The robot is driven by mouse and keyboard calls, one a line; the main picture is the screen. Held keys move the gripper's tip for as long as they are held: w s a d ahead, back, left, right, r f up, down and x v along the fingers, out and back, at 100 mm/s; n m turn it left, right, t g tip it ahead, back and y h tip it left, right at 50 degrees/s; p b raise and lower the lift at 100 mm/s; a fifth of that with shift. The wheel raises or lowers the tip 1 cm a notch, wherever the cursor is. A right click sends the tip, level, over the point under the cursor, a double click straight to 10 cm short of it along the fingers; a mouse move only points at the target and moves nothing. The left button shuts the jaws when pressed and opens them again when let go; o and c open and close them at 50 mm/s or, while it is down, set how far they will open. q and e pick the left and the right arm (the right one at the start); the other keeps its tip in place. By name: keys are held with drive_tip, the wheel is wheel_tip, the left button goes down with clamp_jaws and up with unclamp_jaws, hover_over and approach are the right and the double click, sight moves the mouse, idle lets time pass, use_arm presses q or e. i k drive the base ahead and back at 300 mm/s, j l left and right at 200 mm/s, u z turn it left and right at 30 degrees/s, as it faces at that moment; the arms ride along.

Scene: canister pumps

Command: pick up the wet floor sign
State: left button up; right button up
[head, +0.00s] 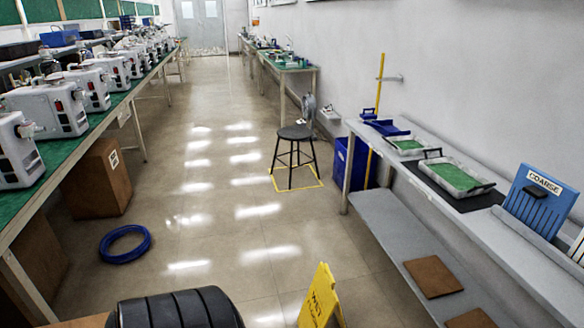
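The yellow wet floor sign (321,299) stands on the floor at the bottom middle of the head view. Dark lettering, "WET", shows on its face, and its lower part is cut off by the frame's bottom edge. It appears upright with its two panels leaning together at the top. Neither of my grippers is in view.
A long bench (62,146) with white pumps (46,104) runs along the left. A grey bench (487,232) with trays is at right. A coiled blue hose (125,244) lies on the floor, and a black stool (294,134) stands farther ahead. The middle aisle is clear.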

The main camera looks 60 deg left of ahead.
sight(321, 301)
drive_tip(key=u, duration=1.6)
